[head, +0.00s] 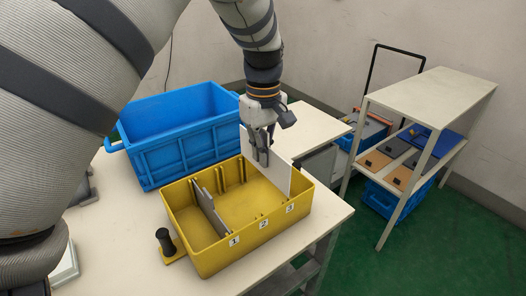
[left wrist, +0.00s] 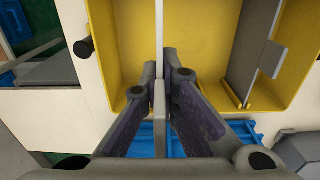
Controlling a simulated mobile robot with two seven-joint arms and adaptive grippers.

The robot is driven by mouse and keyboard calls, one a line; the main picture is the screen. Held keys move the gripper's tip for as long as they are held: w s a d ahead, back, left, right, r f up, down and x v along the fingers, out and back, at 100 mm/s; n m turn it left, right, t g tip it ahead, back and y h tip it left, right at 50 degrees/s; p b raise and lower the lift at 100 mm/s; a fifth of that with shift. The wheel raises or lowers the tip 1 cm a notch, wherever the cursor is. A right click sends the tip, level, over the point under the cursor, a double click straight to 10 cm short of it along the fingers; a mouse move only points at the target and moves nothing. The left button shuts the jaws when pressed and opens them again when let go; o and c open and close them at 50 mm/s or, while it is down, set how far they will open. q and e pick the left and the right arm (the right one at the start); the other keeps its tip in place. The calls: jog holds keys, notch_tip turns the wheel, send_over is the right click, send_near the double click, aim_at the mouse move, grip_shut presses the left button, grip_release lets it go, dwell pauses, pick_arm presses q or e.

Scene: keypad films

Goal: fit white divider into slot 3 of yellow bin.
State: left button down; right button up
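The yellow bin (head: 206,262) stands on the table, with labels 1, 2 and 3 along its front wall. My left gripper (head: 261,157) is above the bin's right part, its fingers shut on the upper edge of the white divider (head: 279,174). The divider is upright, in line with label 3, and stands well above the rim; its lower edge is hidden behind the front wall, so I cannot tell how deep it sits. In the left wrist view the white divider (left wrist: 176,25) shows edge-on between the fingers (left wrist: 170,100). My right gripper is not in view.
A grey divider (head: 208,208) stands in the bin near label 1. A blue crate (head: 180,158) stands close behind. A black knob (head: 163,237) is at the bin's left end. A shelf rack (head: 428,90) stands apart at right. Bare table lies in front of the bin.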

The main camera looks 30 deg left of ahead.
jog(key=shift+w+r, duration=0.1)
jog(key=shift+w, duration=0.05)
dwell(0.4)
pick_arm(q)
send_over(263, 202)
jog(key=shift+f, duration=2.15)
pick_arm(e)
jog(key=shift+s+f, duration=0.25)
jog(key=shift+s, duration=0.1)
pick_arm(q)
jog(key=shift+f+b, duration=0.6)
jog(key=shift+f, duration=2.3)
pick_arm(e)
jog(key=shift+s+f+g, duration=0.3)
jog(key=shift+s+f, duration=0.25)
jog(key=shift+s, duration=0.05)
pick_arm(q)
jog(key=c, duration=1.7)
grip_release()
notch_tip(263, 202, up, 12)
